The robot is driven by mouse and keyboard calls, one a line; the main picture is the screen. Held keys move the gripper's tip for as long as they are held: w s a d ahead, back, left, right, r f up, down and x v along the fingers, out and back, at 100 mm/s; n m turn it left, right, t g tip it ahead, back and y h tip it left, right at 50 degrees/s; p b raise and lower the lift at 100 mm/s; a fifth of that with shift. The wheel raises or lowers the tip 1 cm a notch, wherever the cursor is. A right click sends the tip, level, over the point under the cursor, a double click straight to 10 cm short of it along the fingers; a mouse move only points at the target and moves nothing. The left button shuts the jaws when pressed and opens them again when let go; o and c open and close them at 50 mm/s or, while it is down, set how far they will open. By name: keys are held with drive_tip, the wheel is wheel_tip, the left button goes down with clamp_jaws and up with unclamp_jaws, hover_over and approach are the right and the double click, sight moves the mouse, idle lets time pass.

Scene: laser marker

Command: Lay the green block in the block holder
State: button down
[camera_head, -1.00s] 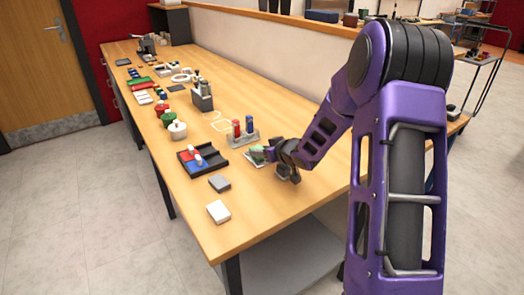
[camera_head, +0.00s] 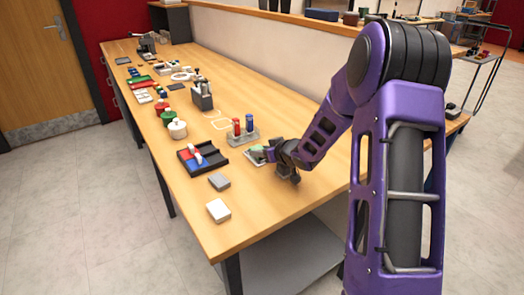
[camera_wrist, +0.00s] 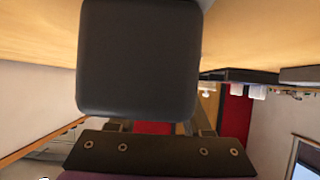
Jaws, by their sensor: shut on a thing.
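The green block (camera_head: 258,149) shows at the tips of my gripper (camera_head: 268,153) in the head view, low over the table. My gripper comes in from the right, tilted low, and is shut on the block. A small pale grey piece, which looks like the block holder (camera_head: 254,160), lies directly under and beside the green block. I cannot tell whether the block touches it. In the wrist view a dark grey rounded shape fills the upper middle, and the green block does not show.
On the wooden table (camera_head: 270,220), a rack with red and blue cylinders (camera_head: 243,138) stands just behind the gripper. A black tray (camera_head: 213,165) with coloured pieces lies to the left. A grey block (camera_head: 219,182) and a white block (camera_head: 218,211) lie nearer. The front right is clear.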

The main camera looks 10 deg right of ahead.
drive_tip(key=shift+c, duration=1.3)
unclamp_jaws()
drive_tip(key=p+v, duration=0.4)
drive_tip(key=v, duration=1.3)
drive_tip(key=shift+s+d+r, duration=0.1)
drive_tip(key=shift+s+r, duration=0.05)
